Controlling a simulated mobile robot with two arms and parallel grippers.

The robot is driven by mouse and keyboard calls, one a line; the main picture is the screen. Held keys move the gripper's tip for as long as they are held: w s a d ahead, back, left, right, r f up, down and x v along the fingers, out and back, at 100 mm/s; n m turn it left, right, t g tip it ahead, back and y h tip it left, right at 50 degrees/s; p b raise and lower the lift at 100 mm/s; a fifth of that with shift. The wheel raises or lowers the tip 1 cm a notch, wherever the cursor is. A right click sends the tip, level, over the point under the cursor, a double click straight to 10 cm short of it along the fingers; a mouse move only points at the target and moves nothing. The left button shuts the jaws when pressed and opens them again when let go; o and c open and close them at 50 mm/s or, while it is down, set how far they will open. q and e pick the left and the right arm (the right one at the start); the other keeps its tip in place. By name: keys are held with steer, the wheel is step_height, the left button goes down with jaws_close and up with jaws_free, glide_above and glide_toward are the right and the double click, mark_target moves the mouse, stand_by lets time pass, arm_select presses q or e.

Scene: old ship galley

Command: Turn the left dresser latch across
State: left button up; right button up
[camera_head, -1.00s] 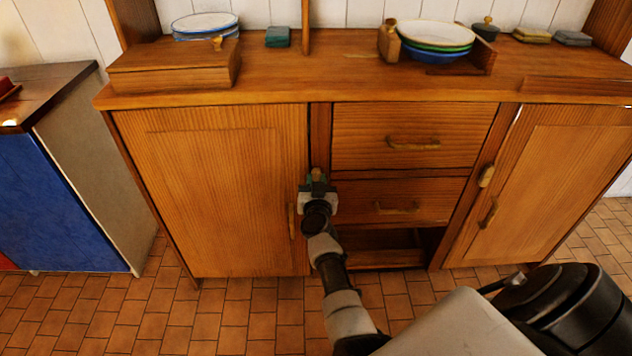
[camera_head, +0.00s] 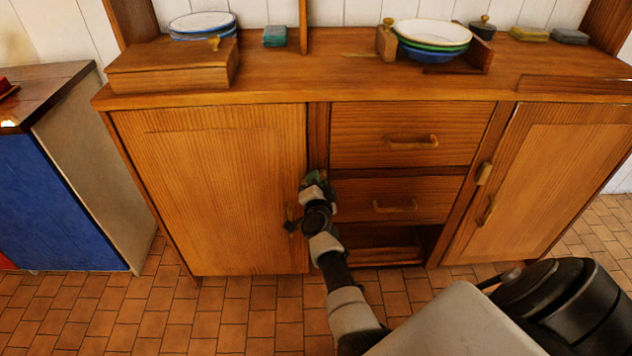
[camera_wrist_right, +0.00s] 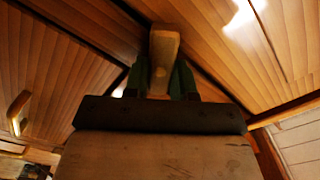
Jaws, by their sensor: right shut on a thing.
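The left dresser door (camera_head: 215,190) looks closed. My left gripper is not in view.
The right latch (camera_head: 484,173) stands upright beside the right door (camera_head: 545,180). Two drawers with handles (camera_head: 413,141) lie right of my gripper, above an open slot (camera_head: 375,245). Plates (camera_head: 203,24), bowls (camera_head: 434,40) and small boxes stand on top. A blue cabinet (camera_head: 60,200) is at left.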

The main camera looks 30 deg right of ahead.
arm_select(q)
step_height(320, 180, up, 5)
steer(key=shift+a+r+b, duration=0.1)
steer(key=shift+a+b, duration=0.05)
steer(key=shift+b, duration=0.5)
arm_select(e)
steer(key=m, duration=0.7)
steer(key=shift+d+f, duration=0.1)
steer(key=shift+f, duration=0.1)
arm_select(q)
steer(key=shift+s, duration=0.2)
arm_select(e)
steer(key=o, duration=0.9)
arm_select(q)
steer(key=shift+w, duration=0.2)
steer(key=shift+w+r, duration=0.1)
arm_select(e)
steer(key=shift+s, duration=0.1)
